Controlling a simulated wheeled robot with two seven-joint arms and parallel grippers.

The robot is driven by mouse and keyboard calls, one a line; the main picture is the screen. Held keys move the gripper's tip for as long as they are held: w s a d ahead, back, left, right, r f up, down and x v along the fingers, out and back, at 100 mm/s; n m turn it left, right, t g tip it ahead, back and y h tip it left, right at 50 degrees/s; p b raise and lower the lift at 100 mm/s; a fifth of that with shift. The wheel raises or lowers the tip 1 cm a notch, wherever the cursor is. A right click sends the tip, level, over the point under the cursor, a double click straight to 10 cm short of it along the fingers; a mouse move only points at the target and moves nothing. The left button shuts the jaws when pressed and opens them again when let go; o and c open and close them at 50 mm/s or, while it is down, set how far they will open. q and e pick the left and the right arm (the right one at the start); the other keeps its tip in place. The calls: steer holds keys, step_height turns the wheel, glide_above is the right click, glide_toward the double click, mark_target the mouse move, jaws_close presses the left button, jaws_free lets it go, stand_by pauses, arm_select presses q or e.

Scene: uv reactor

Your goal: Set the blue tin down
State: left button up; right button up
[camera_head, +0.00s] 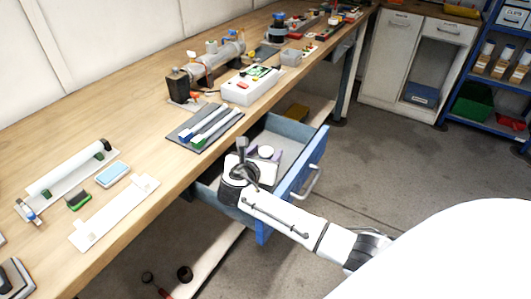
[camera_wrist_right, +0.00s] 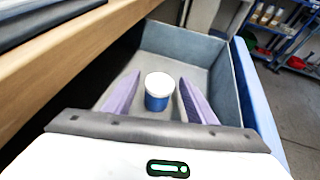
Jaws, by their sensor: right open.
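The blue tin (camera_wrist_right: 158,101) has a white lid and stands upright inside the open blue drawer (camera_wrist_right: 222,92). In the head view only its white lid (camera_head: 266,152) shows clearly, beyond my right wrist. My right gripper (camera_wrist_right: 160,78) is open, with one purple finger on each side of the tin. Gaps show between the tin and both fingers. The tin's base is partly hidden, but it appears to rest on the drawer floor. In the head view the drawer's front (camera_head: 308,165) is pulled out from under the workbench. My left gripper is not in view.
The wooden workbench (camera_head: 130,135) runs along the drawer's left side, close to my right arm. On it lie a dark tray with tubes (camera_head: 205,127), a white box (camera_head: 250,86) and a blue-topped block (camera_head: 112,174). The drawer walls surround the gripper. Open floor lies to the right.

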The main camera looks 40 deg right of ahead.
steer(key=p+v, duration=0.1)
steer(key=v, duration=1)
steer(key=shift+s+a+r, duration=0.15)
steer(key=shift+a, duration=0.15)
